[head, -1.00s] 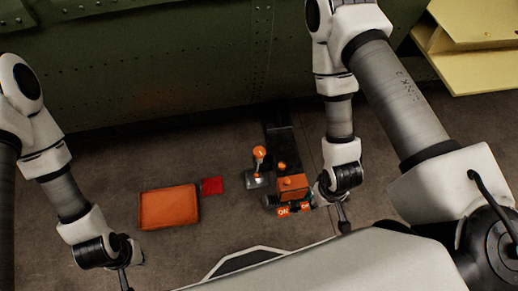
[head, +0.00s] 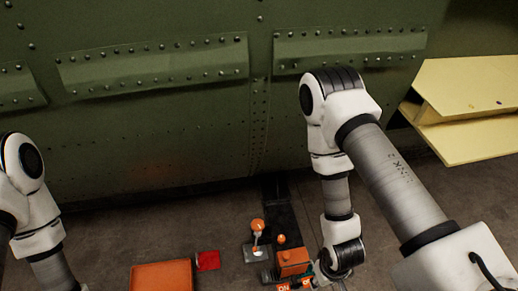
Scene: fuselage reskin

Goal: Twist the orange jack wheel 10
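An orange round knob (head: 257,225) tops a short upright stem on a grey base plate (head: 257,253) on the floor. Beside it on the right is an orange box (head: 293,259) with a smaller orange knob (head: 281,239) and "ON" labels at its front. I cannot tell which of these is the jack wheel, and no number 10 is readable. My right wrist is just right of the orange box. My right gripper (head: 340,285) barely shows at the bottom edge, and its fingers cannot be made out. My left gripper is below the picture.
A riveted green fuselage wall (head: 160,130) fills the back. An orange case (head: 162,278) and a red square (head: 208,261) lie on the floor to the left. A dark strip (head: 283,205) runs from the wall to the orange box. A yellow structure (head: 475,105) stands at right.

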